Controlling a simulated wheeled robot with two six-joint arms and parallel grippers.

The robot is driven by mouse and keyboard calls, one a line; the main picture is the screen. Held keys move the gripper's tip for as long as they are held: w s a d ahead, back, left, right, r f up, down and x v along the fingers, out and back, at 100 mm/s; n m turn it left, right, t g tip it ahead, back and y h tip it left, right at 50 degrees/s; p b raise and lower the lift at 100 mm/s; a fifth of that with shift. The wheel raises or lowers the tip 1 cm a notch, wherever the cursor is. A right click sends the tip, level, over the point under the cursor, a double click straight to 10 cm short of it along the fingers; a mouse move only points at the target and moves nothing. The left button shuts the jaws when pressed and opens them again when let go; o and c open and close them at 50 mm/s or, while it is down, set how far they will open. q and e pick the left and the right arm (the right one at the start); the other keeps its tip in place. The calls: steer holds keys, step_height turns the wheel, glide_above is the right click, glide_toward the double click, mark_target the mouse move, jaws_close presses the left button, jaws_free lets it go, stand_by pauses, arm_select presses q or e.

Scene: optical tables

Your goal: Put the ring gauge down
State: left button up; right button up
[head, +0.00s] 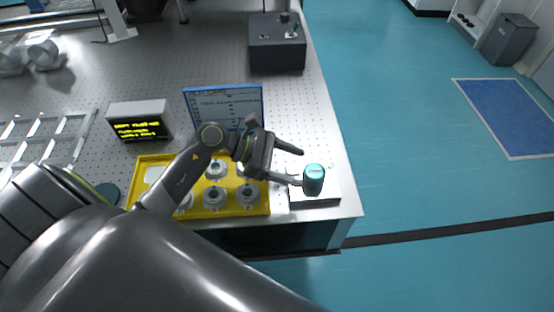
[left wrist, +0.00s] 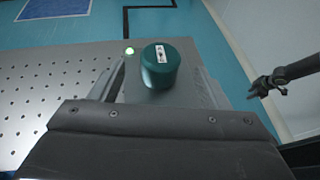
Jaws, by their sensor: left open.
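A short teal cylinder with a white label on top, which I take to be the ring gauge (head: 314,179), stands upright on a small plate (head: 327,199) near the table's front right corner. In the left wrist view the ring gauge (left wrist: 160,66) shows ahead of my gripper, between the lines of its fingers. My left gripper (head: 294,166) is open, just left of the ring gauge, one finger beyond and one close to its side. I cannot tell whether they touch. My right gripper (left wrist: 262,88) shows small at the right of the left wrist view; its jaws are unclear.
A yellow tray (head: 262,206) with several grey round parts lies left of the plate. Behind it stand a blue-framed panel (head: 222,95) and a display box (head: 138,120). A dark grey box (head: 277,52) sits farther back. The table's right edge is close to the ring gauge.

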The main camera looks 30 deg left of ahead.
arm_select(q)
steer(key=shift+v, duration=1.95)
